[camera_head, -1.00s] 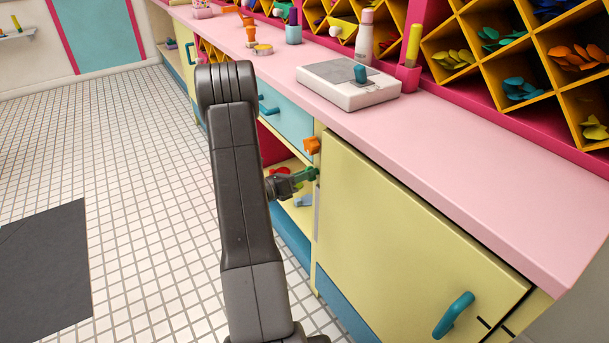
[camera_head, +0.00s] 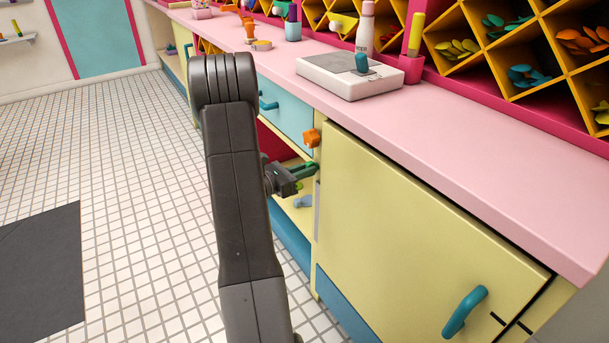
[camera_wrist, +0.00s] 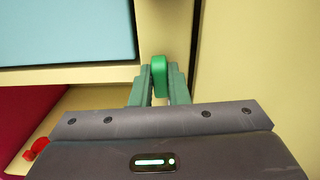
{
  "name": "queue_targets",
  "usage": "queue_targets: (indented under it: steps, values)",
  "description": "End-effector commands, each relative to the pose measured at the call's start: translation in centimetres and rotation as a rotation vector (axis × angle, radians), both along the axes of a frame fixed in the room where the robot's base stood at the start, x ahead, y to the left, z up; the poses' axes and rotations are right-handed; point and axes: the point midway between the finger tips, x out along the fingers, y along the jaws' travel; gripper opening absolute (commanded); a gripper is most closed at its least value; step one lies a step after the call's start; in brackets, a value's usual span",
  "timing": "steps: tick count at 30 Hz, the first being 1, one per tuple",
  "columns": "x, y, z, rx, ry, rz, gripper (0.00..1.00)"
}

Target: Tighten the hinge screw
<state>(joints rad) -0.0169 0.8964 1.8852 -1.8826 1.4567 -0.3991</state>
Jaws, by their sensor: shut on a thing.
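The green screw knob (camera_wrist: 159,72) shows in the wrist view between the tips of my gripper (camera_wrist: 159,86), at the edge of the yellow cabinet frame. My gripper is shut on it, with one grey-green finger on each side. In the head view my gripper (camera_head: 306,171) reaches right from behind my arm to the hinge side of the yellow cabinet door (camera_head: 400,225). The knob is mostly hidden by the fingers there. An orange knob (camera_head: 311,138) sits a little above the gripper on the same frame. The door looks close to its frame.
A pink counter (camera_head: 470,130) runs above, with a white device (camera_head: 350,76) on it. A teal handle (camera_head: 465,310) sticks out from the door.

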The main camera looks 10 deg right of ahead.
Motion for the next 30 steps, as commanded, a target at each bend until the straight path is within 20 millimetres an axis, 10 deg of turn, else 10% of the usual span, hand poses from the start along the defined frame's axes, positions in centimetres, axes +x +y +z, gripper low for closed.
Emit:
queue_targets:
  steps: [17,18,21,30]
  values:
    - [-0.04,0.02,-0.09,0.015,-0.036,0.001,0.00]
    - [-0.04,0.02,-0.09,0.016,-0.036,0.001,0.20]
    - [-0.03,0.01,-0.07,0.015,-0.036,0.001,0.36]
    - [-0.05,0.14,-0.01,0.015,-0.037,0.001,0.36]
